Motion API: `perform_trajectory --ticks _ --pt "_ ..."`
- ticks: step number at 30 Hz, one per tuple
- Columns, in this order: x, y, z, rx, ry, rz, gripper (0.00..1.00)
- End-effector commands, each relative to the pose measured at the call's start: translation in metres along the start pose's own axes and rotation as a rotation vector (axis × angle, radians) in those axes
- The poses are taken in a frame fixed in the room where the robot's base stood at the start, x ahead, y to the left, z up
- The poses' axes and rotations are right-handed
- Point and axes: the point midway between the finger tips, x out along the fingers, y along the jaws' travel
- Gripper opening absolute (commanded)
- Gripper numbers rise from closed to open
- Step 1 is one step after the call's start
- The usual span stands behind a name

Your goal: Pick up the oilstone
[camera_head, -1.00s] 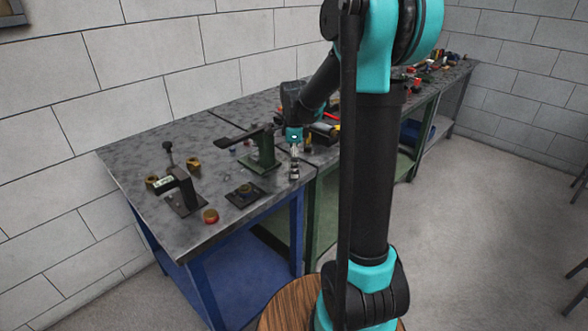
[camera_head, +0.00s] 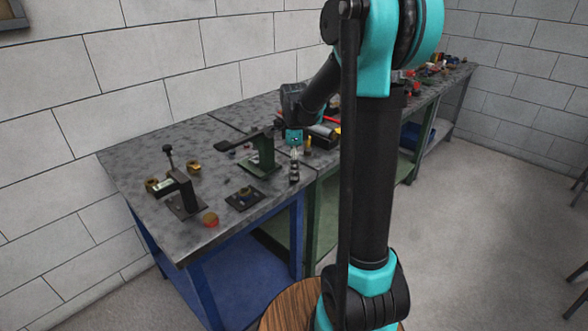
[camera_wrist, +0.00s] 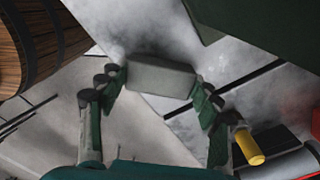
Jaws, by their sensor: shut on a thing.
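The oilstone (camera_wrist: 160,77) is a plain grey rectangular block in the wrist view. My gripper (camera_wrist: 158,88) is shut on it, with one finger at each end of the block. In the head view my gripper (camera_head: 294,176) points down at the front edge of the workbench (camera_head: 225,232), near the seam between two benches. The stone is too small to make out clearly there. I cannot tell from these views how far it is above the bench top.
A green stand (camera_head: 262,158) is close to the left of my gripper. A yellow-handled tool (camera_wrist: 249,147) lies near the right finger in the wrist view. A wooden barrel (camera_wrist: 40,40) stands below at the left. Brass fittings (camera_head: 193,166) and a clamp (camera_head: 184,200) are farther left.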

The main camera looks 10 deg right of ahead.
Motion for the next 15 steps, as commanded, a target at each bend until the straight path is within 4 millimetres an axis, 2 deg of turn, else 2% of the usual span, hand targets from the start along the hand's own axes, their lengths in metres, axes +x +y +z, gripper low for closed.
perform_trajectory --ticks 5,8,15 --pt "-0.015 0.000 0.000 0.000 0.000 0.000 0.24" --pt "-0.033 0.000 0.000 0.000 0.000 0.000 0.24" --pt "-0.098 0.001 0.000 0.000 0.000 0.000 0.24"
